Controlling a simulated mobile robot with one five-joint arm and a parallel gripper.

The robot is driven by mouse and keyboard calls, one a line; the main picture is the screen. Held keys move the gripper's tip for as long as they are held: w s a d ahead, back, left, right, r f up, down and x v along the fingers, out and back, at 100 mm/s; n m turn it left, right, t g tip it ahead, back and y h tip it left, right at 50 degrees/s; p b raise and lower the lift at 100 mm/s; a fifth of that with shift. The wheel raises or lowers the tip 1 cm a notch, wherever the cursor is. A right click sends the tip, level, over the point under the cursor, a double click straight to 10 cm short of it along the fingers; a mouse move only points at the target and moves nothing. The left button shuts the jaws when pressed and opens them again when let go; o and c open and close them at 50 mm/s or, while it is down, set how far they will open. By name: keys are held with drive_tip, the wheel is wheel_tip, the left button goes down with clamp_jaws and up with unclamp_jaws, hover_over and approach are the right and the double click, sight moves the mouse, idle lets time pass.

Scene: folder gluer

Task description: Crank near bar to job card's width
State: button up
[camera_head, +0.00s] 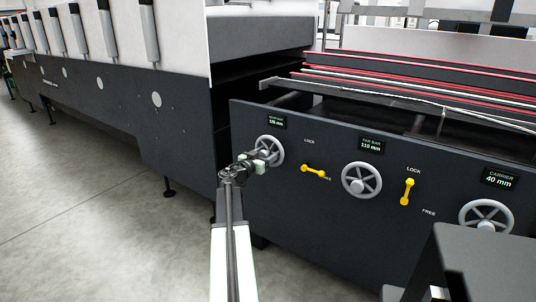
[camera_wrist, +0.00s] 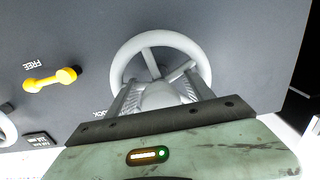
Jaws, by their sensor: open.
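The near-bar handwheel (camera_head: 277,144) is a grey spoked wheel on the dark panel, under a small display (camera_head: 270,121) whose number is too blurred to read surely. My gripper (camera_head: 262,158) is at this wheel. In the wrist view the wheel (camera_wrist: 120,60) fills the upper middle, and the open fingers of my gripper (camera_wrist: 163,92) straddle its hub (camera_wrist: 163,95); contact cannot be told. The yellow near-bar lever (camera_head: 313,170) lies nearly level, its end toward FREE; it also shows in the wrist view (camera_wrist: 50,80). No job card is visible.
To the right are the far-bar wheel (camera_head: 361,180), its display (camera_head: 371,144) reading 110 mm, an upright yellow lever (camera_head: 407,190), and the carrier wheel (camera_head: 486,214) with display (camera_head: 501,180) reading 40 mm. Red-edged bars (camera_head: 400,85) lie behind the panel. Floor (camera_head: 100,220) at left is clear.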

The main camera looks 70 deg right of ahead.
clamp_jaws()
drive_tip(key=shift+n, duration=0.5)
unclamp_jaws()
drive_tip(key=shift+a, duration=0.15)
drive_tip(key=v, duration=0.7)
drive_tip(key=shift+a, duration=0.35)
drive_tip(key=shift+w, duration=0.1)
